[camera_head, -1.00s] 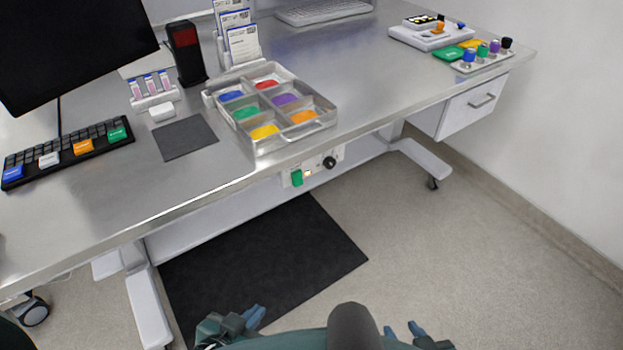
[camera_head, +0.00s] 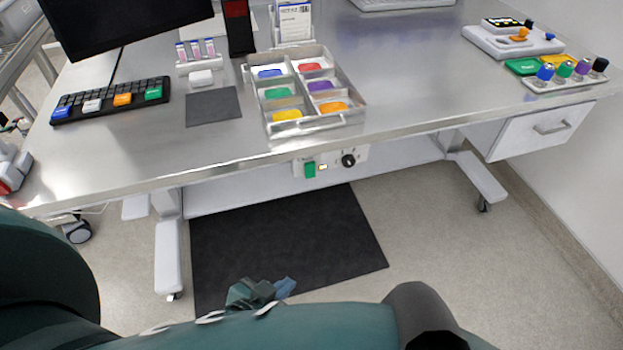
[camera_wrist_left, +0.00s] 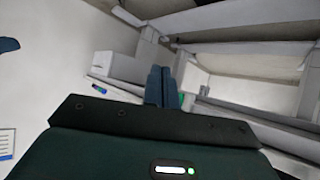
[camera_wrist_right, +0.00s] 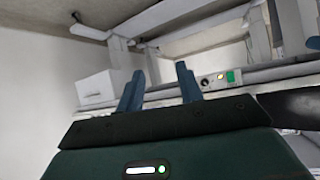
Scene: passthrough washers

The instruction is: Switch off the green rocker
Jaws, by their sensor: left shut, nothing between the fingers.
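The green rocker (camera_head: 310,169) sits on a pale control panel under the front edge of the steel table. A small lit yellow lamp (camera_head: 323,167) and a black knob (camera_head: 348,160) are to its right. My left gripper (camera_head: 284,287) is low in front of the table, apart from the panel. In the left wrist view its fingers (camera_wrist_left: 160,82) are shut together and empty, with a bit of green showing just beside them. My right gripper (camera_wrist_right: 158,82) is open and empty; its wrist view also shows the rocker (camera_wrist_right: 230,77), to the right of the fingers.
The steel table edge (camera_head: 220,172) overhangs the panel. A tray of coloured pieces (camera_head: 362,106) stands above it on the table. A dark mat (camera_head: 280,235) lies on the floor below. A drawer unit (camera_head: 545,130) hangs at the right. The space before the panel looks clear.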

